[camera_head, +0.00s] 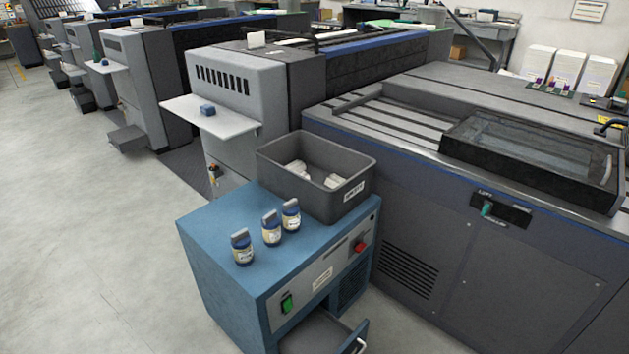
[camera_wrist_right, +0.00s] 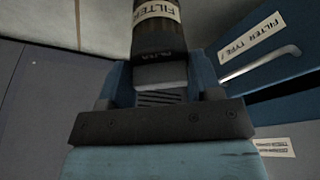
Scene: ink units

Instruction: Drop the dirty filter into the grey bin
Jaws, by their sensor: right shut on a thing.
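A dark cylindrical filter (camera_wrist_right: 157,38) with a cream "FILTER" label is in the right wrist view. My right gripper (camera_wrist_right: 160,84) is shut on the pale grey tab at its near end; the far end is cut off by the frame. Neither gripper shows in the head view. Three jars or filters with grey-blue caps (camera_head: 271,233) stand upright on the cabinet top, left of the bin.
An open drawer (camera_head: 322,335) juts from the cabinet's lower front. In the right wrist view, a blue panel (camera_wrist_right: 290,40) with a "FILTER TYPE" label and a metal handle (camera_wrist_right: 262,63) is close on the right. Large grey machines (camera_head: 480,270) stand behind and right. Floor at left is clear.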

